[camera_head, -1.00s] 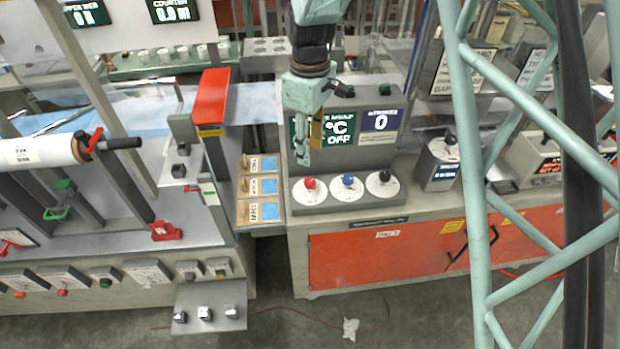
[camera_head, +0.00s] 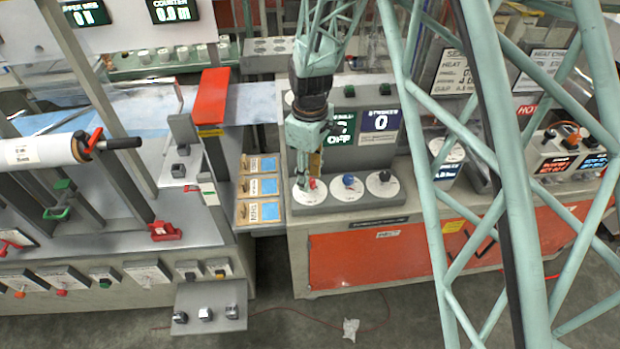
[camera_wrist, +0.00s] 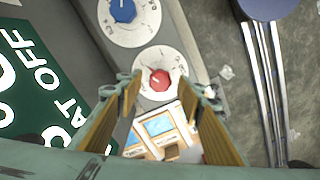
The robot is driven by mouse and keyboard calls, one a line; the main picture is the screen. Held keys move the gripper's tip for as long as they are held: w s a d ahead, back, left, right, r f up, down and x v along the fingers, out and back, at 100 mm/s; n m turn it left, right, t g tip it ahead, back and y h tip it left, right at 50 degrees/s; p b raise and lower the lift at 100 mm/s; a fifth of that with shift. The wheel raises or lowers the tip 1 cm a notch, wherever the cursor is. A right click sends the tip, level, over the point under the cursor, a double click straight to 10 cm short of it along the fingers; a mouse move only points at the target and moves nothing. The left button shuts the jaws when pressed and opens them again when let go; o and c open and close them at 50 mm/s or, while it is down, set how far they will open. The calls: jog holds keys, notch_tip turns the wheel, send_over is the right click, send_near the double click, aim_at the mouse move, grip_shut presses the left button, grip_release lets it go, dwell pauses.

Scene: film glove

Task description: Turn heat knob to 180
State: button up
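The red knob (camera_head: 309,184) sits on a round white dial at the left of a row of three. In the wrist view the red knob (camera_wrist: 159,80) lies ahead of and between my open fingers, with its dial marks around it. My gripper (camera_head: 306,178) points down just over that dial and partly covers it in the head view. In the wrist view its fingers (camera_wrist: 165,110) are spread, with nothing between them. I cannot tell how far above the knob they are. The green display (camera_head: 340,136) reads OFF; it also shows in the wrist view (camera_wrist: 35,80).
A blue knob (camera_head: 348,180) and a black knob (camera_head: 384,177) stand to the right on the same panel. A display (camera_head: 380,132) reading 0 stands behind them. A tray of cards (camera_head: 259,187) lies left of the panel.

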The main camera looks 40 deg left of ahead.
jog(key=shift+f, duration=0.45)
jog(key=c, duration=0.9)
jog(key=shift+m, duration=0.5)
jog(key=m+b, duration=0.2)
jog(key=m, duration=0.3)
jog(key=m+b, duration=0.1)
jog(key=m, duration=0.4)
jog(key=shift+m, duration=0.3)
